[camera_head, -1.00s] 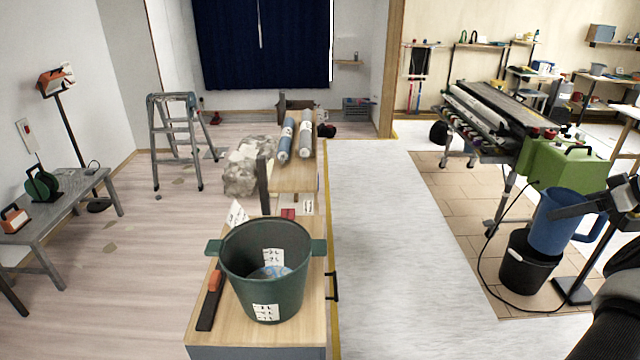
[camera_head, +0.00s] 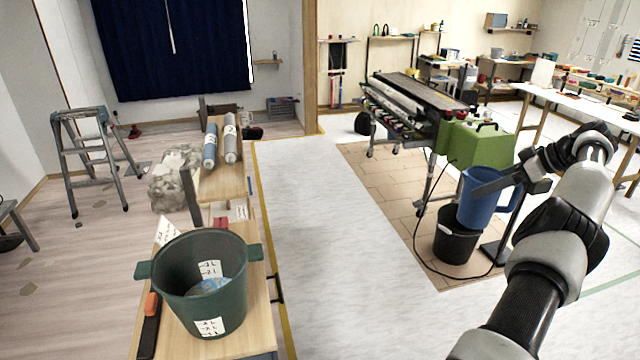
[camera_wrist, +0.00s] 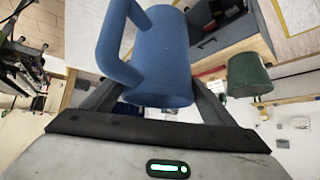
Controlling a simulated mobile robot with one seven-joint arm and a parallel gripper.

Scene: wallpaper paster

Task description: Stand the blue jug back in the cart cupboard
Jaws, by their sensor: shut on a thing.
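The blue jug (camera_head: 478,202) is held up at the right in the head view, its handle toward my arm. My gripper (camera_head: 500,184) is shut on it. In the wrist view the jug (camera_wrist: 165,62) lies between my two dark fingers, its handle at the left. The cart has a wooden top (camera_head: 235,345) and stands at lower centre-left in the head view. A dark handle (camera_head: 277,288) shows on its right side. The wrist view also shows the cart's side (camera_wrist: 225,38) with a dark grey part.
A green bucket (camera_head: 205,285) stands on the cart top, beside an orange-and-black tool (camera_head: 150,322). A black bucket (camera_head: 455,238) stands on the floor behind the jug, near the green pasting machine (camera_head: 475,140). The pale floor strip (camera_head: 320,220) between cart and machine is clear.

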